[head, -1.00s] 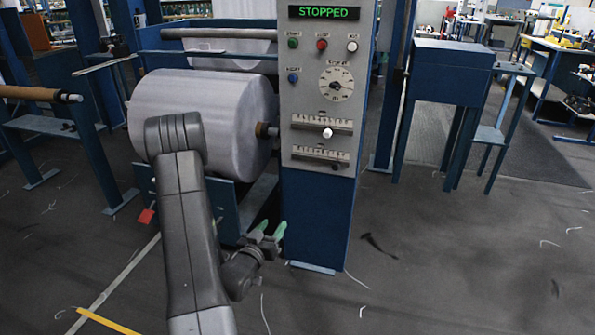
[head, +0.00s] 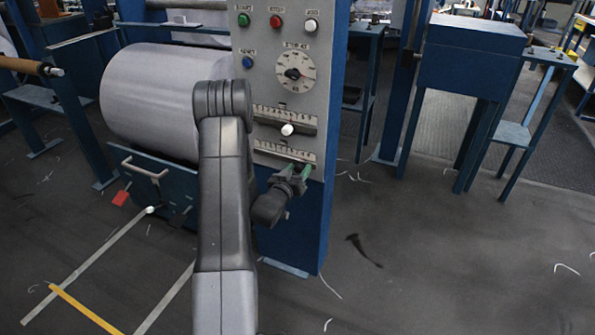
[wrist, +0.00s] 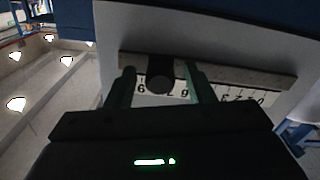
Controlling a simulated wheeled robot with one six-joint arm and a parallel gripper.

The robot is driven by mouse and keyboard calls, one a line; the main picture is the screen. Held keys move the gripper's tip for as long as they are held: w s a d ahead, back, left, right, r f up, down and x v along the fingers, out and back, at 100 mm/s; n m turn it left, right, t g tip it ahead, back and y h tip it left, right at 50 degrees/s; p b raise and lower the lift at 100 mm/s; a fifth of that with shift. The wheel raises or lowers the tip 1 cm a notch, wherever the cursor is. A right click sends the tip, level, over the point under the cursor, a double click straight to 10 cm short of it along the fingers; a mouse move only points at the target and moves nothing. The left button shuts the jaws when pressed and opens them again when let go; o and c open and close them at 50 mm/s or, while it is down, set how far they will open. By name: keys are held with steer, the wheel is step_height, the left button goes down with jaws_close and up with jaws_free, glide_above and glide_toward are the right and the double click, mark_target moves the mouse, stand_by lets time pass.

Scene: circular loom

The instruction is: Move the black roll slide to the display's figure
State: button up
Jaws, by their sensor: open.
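The black slide knob (wrist: 160,77) sits on the lower scale, seen close up in the wrist view. My gripper (wrist: 162,90) is open, with one green-tinged finger on each side of the knob; I see no clear contact. In the head view my gripper (head: 294,171) is at the right part of the lower scale (head: 268,149) and largely hides the knob. The scale's figures appear upside down in the wrist view, partly covered by knob and fingers. The display is out of view now.
The grey control panel (head: 243,98) carries an upper slide with a white knob (head: 288,129), a dial (head: 295,72) and several buttons. A large pale roll (head: 150,100) is left of it. A blue cabinet (head: 470,60) stands right, with open floor in front.

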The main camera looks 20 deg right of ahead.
mark_target(281, 158)
jaws_close()
steer(key=w+a+b, duration=0.1)
steer(key=w+a, duration=0.1)
steer(key=w, duration=0.1)
steer(key=w+a+b, duration=0.1)
steer(key=w+a, duration=0.2)
steer(key=shift+w+a, duration=0.1)
stand_by(0.3)
jaws_free()
steer(key=v, duration=1.3)
steer(key=shift+s+a+p, duration=0.2)
steer(key=shift+s+p, duration=0.1)
